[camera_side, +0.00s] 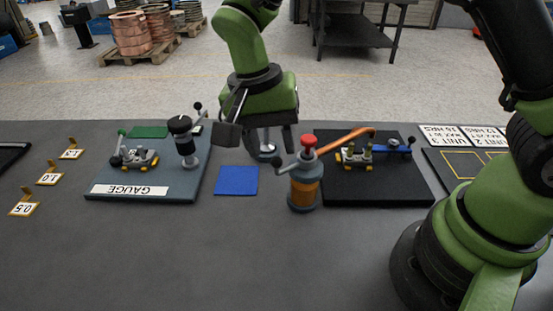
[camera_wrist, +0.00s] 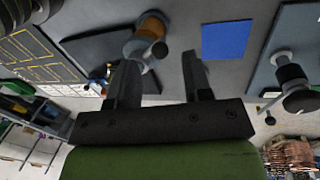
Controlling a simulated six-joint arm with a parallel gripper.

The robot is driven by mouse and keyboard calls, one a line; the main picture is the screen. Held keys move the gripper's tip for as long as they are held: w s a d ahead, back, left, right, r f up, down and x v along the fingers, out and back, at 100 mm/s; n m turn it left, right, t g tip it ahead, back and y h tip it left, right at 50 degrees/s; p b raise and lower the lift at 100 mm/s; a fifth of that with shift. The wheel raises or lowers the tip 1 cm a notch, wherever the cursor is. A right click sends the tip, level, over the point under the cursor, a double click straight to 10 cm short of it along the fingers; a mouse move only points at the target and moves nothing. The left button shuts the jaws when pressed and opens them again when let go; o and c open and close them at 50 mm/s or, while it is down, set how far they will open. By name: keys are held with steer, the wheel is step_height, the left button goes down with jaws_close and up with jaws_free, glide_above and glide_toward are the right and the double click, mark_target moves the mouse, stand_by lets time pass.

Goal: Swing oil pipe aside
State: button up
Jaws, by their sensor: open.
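The oil pipe (camera_side: 345,138) is a bent copper tube. It runs from the top of the oiler (camera_side: 304,190), an orange and grey canister with a red knob, rightward over a small fixture (camera_side: 354,155) on a black board (camera_side: 390,190). My gripper (camera_side: 270,146) points down behind and left of the oiler, apart from the pipe. In the wrist view, my gripper (camera_wrist: 158,68) has its two dark fingers spread with nothing between them. The oiler (camera_wrist: 150,27) shows there beyond the left finger; I cannot make out the pipe clearly.
A blue square (camera_side: 236,181) lies left of the oiler. The gauge board (camera_side: 150,180) carries a black-topped gauge post (camera_side: 183,140) and a small fixture. Number tags (camera_side: 48,179) stand at far left, and labelled cards (camera_side: 445,135) lie at right. The front table is clear.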

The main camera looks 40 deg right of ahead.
mark_target(275, 158)
steer(key=shift+s+d+f, duration=0.15)
steer(key=shift+s+f, duration=0.05)
steer(key=shift+f, duration=0.85)
steer(key=shift+s+d+f, duration=0.15)
steer(key=shift+f, duration=0.9)
jaws_close()
